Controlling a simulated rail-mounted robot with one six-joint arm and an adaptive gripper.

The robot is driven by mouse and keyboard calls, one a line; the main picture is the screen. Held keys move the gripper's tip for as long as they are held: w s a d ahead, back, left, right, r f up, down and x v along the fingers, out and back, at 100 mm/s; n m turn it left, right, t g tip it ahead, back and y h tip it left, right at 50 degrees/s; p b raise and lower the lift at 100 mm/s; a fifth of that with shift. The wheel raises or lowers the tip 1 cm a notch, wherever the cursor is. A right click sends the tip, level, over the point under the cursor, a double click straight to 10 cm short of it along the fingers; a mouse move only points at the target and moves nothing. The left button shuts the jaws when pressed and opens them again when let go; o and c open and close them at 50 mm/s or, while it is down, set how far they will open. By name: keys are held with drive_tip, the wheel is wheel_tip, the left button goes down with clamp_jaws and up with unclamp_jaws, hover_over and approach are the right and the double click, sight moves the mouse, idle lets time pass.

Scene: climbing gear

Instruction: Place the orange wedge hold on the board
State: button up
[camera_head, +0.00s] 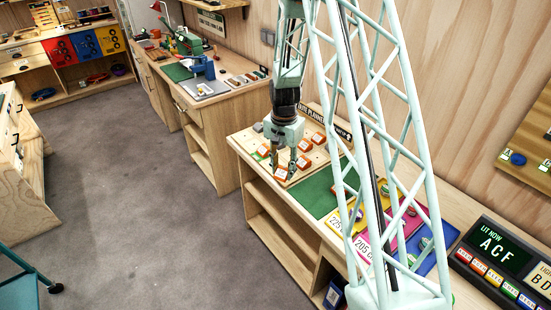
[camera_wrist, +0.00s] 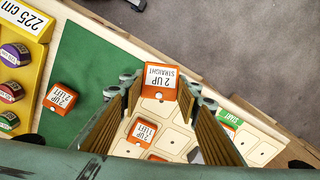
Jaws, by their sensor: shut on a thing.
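My gripper (camera_head: 283,165) points down over the wooden board (camera_head: 252,136). In the wrist view its fingers (camera_wrist: 162,95) are shut on an orange block (camera_wrist: 161,80) with a white label reading "2 UP STRAIGHT". The block is over or on the board's outlined squares; I cannot tell whether it touches. Another orange block (camera_wrist: 62,98) sits on the green mat. A third, labelled "1 UP 1 LEFT" (camera_wrist: 141,132), sits on the board between the fingers' near ends. No label names a wedge hold.
The green mat (camera_head: 321,188) lies beside the board. Yellow, pink (camera_head: 386,246) and blue trays follow along the bench, partly behind my lattice arm. A green "START" block (camera_wrist: 228,117) stands on the board. A "LIT NOW" panel (camera_head: 492,250) is at the right.

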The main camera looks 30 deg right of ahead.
drive_tip(key=w+d, duration=0.1)
drive_tip(key=w, duration=0.3)
drive_tip(key=w+d, duration=0.1)
drive_tip(key=w, duration=0.3)
drive_tip(key=w+d+f+p, duration=0.1)
drive_tip(key=w, duration=0.3)
drive_tip(key=shift+w+d, duration=0.15)
drive_tip(key=shift+d, duration=0.15)
drive_tip(key=shift+f, duration=0.1)
drive_tip(key=shift+w, duration=0.2)
drive_tip(key=shift+w+d+f, duration=0.1)
drive_tip(key=shift+f, duration=1.65)
drive_tip(key=shift+f, duration=0.15)
drive_tip(key=o, duration=0.8)
drive_tip(key=shift+o, duration=0.2)
